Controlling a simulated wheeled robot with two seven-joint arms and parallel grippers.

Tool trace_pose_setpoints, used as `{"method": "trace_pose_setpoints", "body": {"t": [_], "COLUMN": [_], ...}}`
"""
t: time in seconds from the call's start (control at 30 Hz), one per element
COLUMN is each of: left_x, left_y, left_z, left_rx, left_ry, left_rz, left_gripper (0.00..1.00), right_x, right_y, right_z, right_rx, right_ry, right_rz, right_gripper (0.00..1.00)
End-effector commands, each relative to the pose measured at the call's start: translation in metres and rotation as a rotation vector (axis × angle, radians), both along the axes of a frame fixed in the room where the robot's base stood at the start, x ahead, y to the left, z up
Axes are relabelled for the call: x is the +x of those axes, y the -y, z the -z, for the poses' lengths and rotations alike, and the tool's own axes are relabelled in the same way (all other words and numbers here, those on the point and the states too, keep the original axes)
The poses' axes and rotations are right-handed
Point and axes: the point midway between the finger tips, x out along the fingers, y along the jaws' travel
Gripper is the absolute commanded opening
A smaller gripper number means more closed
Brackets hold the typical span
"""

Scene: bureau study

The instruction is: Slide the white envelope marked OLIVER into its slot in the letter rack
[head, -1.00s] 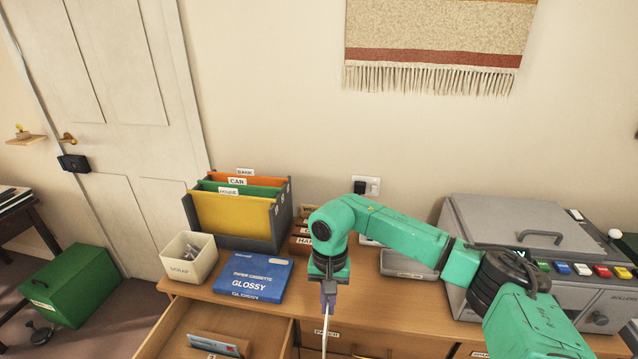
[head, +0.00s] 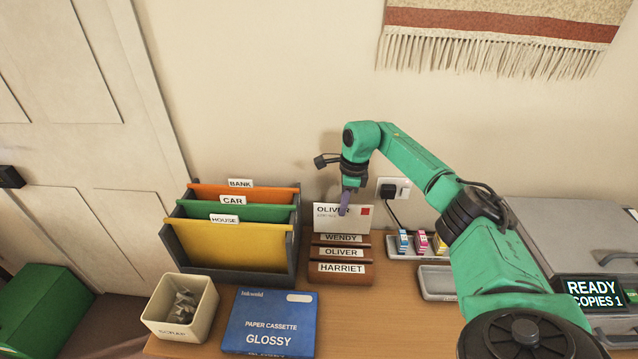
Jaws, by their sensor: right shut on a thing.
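The white envelope (head: 330,222) marked OLIVER, with a red stamp at its upper right, stands upright at the wooden letter rack (head: 368,253). My right gripper (head: 345,204) is shut on its top edge from above. The rack's stepped labels read WENDY at the back, OLIVER in the middle and HARRIET in front. The envelope shows just above the WENDY label, its lower edge meeting the rack's rear step in the picture. I cannot tell whether it is above, behind or inside a slot. My left gripper is out of view.
A file holder (head: 178,246) with yellow, green and orange folders stands left of the rack. A scrap bin (head: 160,318) and a blue paper cassette (head: 269,320) are in front.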

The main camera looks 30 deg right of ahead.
Motion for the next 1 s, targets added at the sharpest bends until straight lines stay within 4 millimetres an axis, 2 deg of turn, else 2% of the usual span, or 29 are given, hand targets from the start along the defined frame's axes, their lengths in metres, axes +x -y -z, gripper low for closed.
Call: {"method": "trace_pose_setpoints", "body": {"t": [0.17, 0.53, 1.0], "left_x": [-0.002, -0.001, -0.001], "left_y": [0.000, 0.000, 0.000], "left_z": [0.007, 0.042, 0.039], "left_rx": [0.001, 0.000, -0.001], "left_ry": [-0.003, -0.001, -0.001], "left_rz": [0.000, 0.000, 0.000], "left_gripper": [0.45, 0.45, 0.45], "right_x": [-0.001, -0.001, 0.000], "right_y": [0.000, 0.000, -0.001], "right_z": [0.008, 0.050, 0.049], "right_rx": [0.000, 0.000, 0.000], "right_ry": [-0.001, 0.000, -0.001], "right_rz": [0.000, -0.001, -0.002], "right_gripper": [0.00, 0.00, 0.00]}}
